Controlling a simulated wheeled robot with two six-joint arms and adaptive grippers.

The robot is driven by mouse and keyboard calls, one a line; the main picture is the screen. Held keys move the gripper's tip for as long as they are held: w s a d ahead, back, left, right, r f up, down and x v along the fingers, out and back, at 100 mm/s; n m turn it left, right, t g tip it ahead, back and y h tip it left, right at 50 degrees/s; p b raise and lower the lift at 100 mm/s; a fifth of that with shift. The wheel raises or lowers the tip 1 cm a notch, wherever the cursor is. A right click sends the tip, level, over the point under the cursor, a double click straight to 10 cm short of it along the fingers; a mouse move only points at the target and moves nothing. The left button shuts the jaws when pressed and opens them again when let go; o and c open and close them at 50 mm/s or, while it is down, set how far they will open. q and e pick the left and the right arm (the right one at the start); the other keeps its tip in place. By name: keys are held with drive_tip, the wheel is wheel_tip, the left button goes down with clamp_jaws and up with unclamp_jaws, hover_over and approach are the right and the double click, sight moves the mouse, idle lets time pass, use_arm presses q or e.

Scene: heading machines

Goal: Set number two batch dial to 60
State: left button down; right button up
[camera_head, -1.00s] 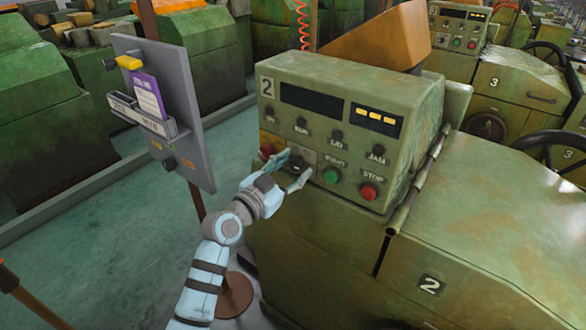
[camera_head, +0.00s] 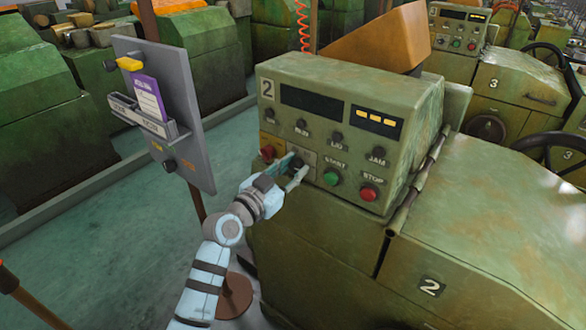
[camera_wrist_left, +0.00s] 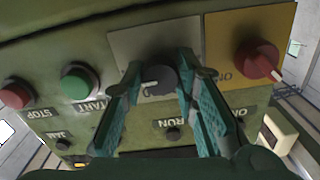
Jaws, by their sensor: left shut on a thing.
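The number two machine's control box (camera_head: 340,85) is green, with a "2" plate at its upper left. A pale pointer line on the dial shows in the left wrist view; the scale numbers are too hidden to read. My left gripper (camera_head: 293,169) is shut on the dial, one teal finger on each side of it. My right gripper is not in view.
A red switch on a yellow plate (camera_wrist_left: 257,58) sits beside the dial. The green START button (camera_head: 331,177) and red STOP button (camera_head: 369,193) are on the other side. A grey card panel (camera_head: 165,110) stands left of my arm.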

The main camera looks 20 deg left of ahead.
use_arm(q)
drive_tip(key=n+p, duration=0.1)
drive_tip(key=n, duration=0.4)
drive_tip(key=shift+n+p, duration=0.35)
drive_tip(key=shift+n, duration=0.05)
drive_tip(key=n+p, duration=0.1)
drive_tip(key=n, duration=0.4)
drive_tip(key=shift+f, duration=0.1)
drive_tip(key=c, duration=1.3)
unclamp_jaws()
drive_tip(key=shift+s, duration=0.1)
drive_tip(key=v, duration=1.2)
